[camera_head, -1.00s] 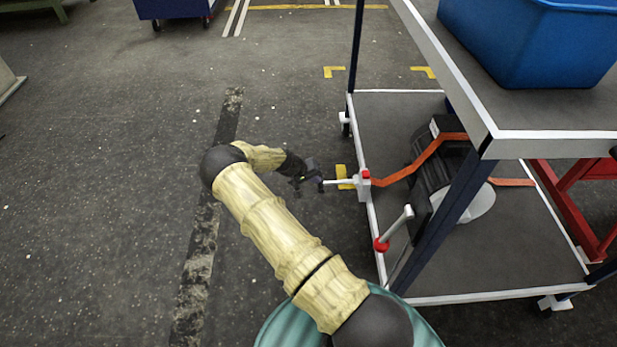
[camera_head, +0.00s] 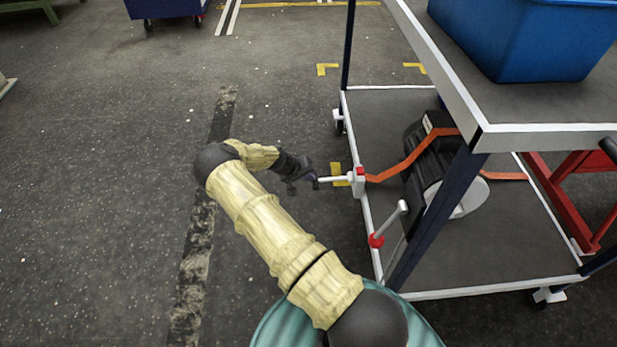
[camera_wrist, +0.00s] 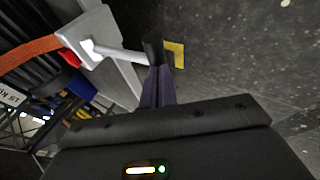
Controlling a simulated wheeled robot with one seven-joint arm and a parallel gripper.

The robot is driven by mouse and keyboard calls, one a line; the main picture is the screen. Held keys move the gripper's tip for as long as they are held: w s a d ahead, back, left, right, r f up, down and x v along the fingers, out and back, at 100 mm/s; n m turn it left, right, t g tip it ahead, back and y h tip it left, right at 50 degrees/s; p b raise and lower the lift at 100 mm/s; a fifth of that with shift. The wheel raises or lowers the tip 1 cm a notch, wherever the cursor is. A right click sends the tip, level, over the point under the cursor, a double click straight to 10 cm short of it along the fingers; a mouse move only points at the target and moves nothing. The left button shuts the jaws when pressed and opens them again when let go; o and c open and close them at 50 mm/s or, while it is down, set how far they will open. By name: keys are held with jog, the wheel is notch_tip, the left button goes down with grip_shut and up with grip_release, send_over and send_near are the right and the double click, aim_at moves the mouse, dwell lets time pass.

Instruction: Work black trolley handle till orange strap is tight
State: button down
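The trolley handle is a pale rod (camera_head: 334,179) with a black grip (camera_wrist: 153,46). It sticks out level, to the left, from a grey ratchet block (camera_head: 359,179) with red parts on the trolley's left edge. The orange strap (camera_head: 407,160) runs from the block up over a black machine (camera_head: 428,185) on the lower deck and down its far side. It looks straight, but I cannot tell its tension. My gripper (camera_wrist: 157,82) is at the handle's outer end, its dark fingers close together on the black grip. The fingers partly hide the grip.
A blue bin (camera_head: 525,40) sits on the upper deck, whose post (camera_head: 437,222) rises close by. Red framework (camera_head: 567,200) stands to the right. Floor to the left is clear.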

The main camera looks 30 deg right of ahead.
jog(key=p+v, duration=0.4)
jog(key=v, duration=0.8)
jog(key=shift+w+r, duration=0.3)
jog(key=shift+r, duration=0.05)
jog(key=shift+w+a, duration=0.1)
jog(key=shift+a, duration=0.05)
jog(key=s+a+r+n+t+y, duration=0.1)
jog(key=s+a+r+y, duration=0.2)
jog(key=s+r, duration=0.9)
jog(key=s+a+r+n+y, duration=0.1)
jog(key=s+a+r+y, duration=0.3)
jog(key=s+a+r, duration=0.3)
jog(key=s+r, duration=0.5)
jog(key=s, duration=0.2)
jog(key=shift+s+a+r+n+t, duration=0.2)
jog(key=shift+s+r+n+t, duration=0.1)
jog(key=shift+s+n+t, duration=0.1)
